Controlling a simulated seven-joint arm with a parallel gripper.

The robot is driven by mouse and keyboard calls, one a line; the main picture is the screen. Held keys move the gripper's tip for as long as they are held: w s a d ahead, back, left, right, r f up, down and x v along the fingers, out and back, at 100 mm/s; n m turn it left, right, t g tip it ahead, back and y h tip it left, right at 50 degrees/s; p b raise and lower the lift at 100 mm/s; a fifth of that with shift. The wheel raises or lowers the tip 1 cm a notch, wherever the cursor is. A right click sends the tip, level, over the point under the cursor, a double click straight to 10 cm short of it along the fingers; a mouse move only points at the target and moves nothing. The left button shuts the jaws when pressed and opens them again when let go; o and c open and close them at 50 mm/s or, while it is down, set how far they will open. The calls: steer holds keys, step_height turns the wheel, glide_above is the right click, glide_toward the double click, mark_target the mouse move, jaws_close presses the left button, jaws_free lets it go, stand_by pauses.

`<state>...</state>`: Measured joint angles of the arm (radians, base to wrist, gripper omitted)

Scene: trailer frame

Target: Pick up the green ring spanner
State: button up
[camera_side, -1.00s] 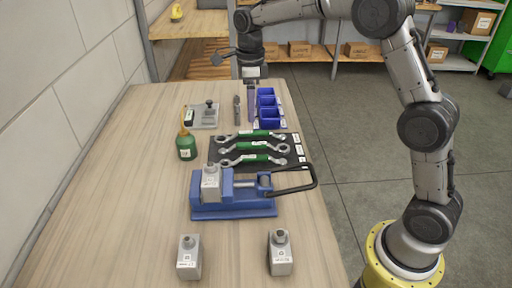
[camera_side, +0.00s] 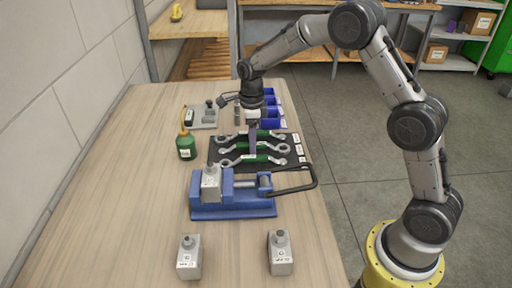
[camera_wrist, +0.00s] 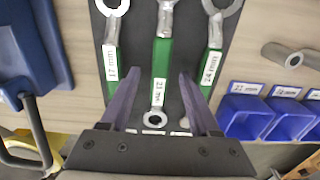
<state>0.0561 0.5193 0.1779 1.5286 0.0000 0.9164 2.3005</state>
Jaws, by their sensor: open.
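Three spanners with green handles and metal ends lie side by side on a dark mat (camera_side: 216,151). In the wrist view they are a left one labelled 17 mm (camera_wrist: 111,72), a middle one (camera_wrist: 162,62) whose label seems to read 21 mm, and a right one labelled 24 mm (camera_wrist: 212,68). The middle one shows a ring end at its lower tip. My gripper (camera_wrist: 158,78) is open and empty, its purple fingers either side of the middle spanner. In the side view my gripper (camera_side: 253,150) points down over the spanners and partly hides them. Contact cannot be told.
A blue vise (camera_side: 235,208) with a black handle stands just nearer the camera than the mat. Blue bins (camera_side: 270,113) stand beyond it. A green bottle (camera_side: 186,147) is to the left. Two grey blocks (camera_side: 189,258) (camera_side: 280,253) stand at the front. The left tabletop is clear.

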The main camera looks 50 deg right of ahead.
jaws_close()
stand_by(1.4)
